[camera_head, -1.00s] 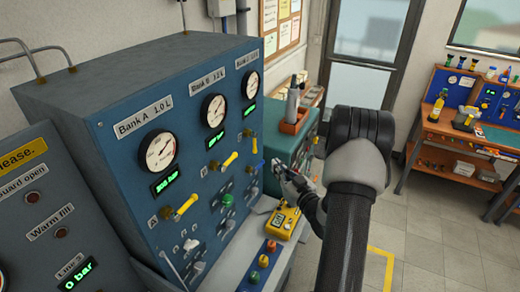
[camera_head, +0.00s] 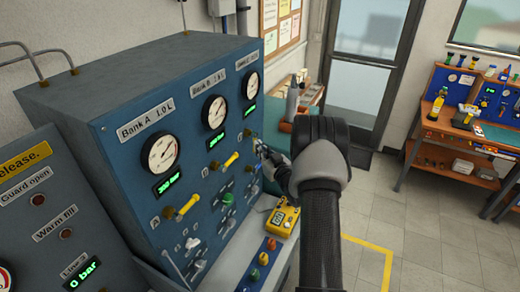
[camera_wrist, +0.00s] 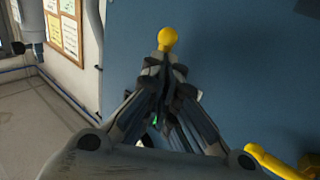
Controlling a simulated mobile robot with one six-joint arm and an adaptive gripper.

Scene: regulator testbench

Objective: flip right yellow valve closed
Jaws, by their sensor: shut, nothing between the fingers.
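My gripper (camera_head: 261,148) is at the blue panel, in front of the right yellow valve under the rightmost gauge. In the wrist view my gripper (camera_wrist: 165,68) has its fingers together and empty. The yellow round end of the right valve (camera_wrist: 168,39) shows just beyond the fingertips, close to or touching them; I cannot tell which. The rest of that valve is hidden behind the fingers. The middle yellow valve (camera_head: 231,160) and the left yellow valve (camera_head: 187,207) sit farther left on the panel, both with slanted handles. A yellow handle (camera_wrist: 270,162) shows at the wrist view's lower right.
Three round gauges and green displays sit above the valves. A yellow handheld meter (camera_head: 283,218) and a box with coloured buttons (camera_head: 263,262) are on the ledge below. A teal box stands beyond my gripper. A workbench (camera_head: 470,125) stands far right, with open floor before it.

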